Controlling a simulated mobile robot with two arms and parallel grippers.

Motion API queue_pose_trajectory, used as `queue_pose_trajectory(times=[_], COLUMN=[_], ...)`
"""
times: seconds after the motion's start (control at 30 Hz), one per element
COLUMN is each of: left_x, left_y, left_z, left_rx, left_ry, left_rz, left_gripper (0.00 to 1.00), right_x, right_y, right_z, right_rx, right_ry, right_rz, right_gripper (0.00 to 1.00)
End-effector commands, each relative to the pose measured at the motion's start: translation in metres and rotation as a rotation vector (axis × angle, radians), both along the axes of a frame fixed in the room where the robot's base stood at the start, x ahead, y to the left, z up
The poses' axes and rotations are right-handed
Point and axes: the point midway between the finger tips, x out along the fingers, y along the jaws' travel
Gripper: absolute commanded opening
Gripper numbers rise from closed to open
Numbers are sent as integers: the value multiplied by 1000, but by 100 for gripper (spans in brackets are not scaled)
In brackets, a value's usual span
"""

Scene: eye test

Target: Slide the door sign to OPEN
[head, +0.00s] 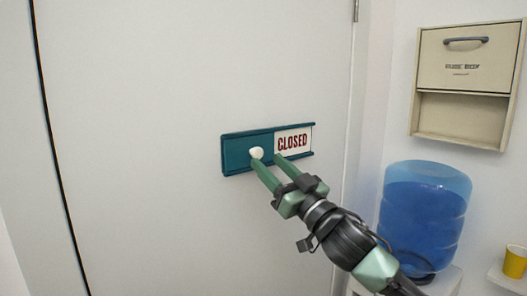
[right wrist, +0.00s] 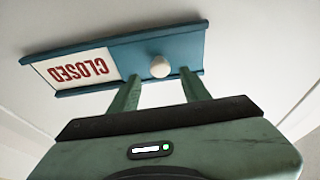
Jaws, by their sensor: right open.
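The door sign (head: 247,140) is a teal holder fixed on the pale door, with a sliding cover and a small white round knob (head: 256,152). The white panel at its right end reads CLOSED (head: 293,142) in red. In the right wrist view the sign (right wrist: 195,45) appears upside down, with CLOSED (right wrist: 74,69) at the left. My right gripper (head: 267,158) is open in front of the sign. In the right wrist view the knob (right wrist: 160,67) appears between its two fingertips (right wrist: 160,76), touching neither. How deep the fingers reach around it is unclear. My left gripper is out of view.
A beige fuse box (head: 466,60) with a handle and an open shelf hangs on the right wall. Below it stand a blue water bottle (head: 425,215) and a yellow cup (head: 515,262). The door (head: 150,80) around the sign is flat and clear.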

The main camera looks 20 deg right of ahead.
Motion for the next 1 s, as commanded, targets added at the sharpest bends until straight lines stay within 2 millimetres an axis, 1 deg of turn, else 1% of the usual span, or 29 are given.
queue_pose_trajectory(times=[0.03,0.2,0.33,0.53,0.57,0.6,0.67,0.7,0.73,1.0], left_x=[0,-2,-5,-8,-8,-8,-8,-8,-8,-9], left_y=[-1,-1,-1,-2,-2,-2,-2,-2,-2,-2], left_z=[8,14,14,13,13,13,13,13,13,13], left_rx=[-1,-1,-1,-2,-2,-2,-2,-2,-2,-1], left_ry=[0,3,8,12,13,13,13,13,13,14], left_rz=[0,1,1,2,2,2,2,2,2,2], left_gripper=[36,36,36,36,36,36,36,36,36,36], right_x=[7,23,28,28,28,28,28,28,28,28], right_y=[3,8,11,10,10,10,10,10,10,10], right_z=[8,12,12,11,11,11,11,11,11,11], right_rx=[1,1,-1,-2,-1,-1,-1,-1,-1,-1], right_ry=[-1,0,1,0,1,1,1,1,1,1], right_rz=[1,-1,1,1,0,0,0,0,0,0], right_gripper=[47,47,47,47,44,33,17,5,0,0])
